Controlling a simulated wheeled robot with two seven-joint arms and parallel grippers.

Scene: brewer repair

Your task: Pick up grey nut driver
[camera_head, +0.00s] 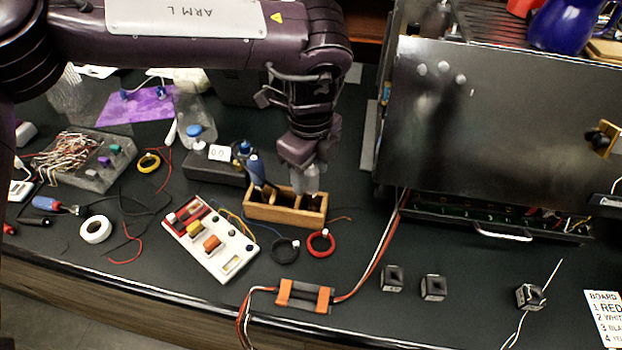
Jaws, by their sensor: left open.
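A wooden holder (285,213) with compartments stands on the dark bench. A blue-handled tool (257,172) stands upright in its left part. My left gripper (305,182) points down over the right part of the holder, its pale fingertips at about the height of the holder's top. It is open. I cannot clearly make out a grey nut driver; the fingers and wrist cover the right compartments, and any handle there blends with the grey fingers. My right gripper is not in view.
A large metal brewer housing (490,120) stands to the right, close to my left gripper. A white panel with coloured blocks (211,240) lies left of the holder. Black and red wire coils (321,243) lie in front. An orange-ended part (304,296) sits near the front edge.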

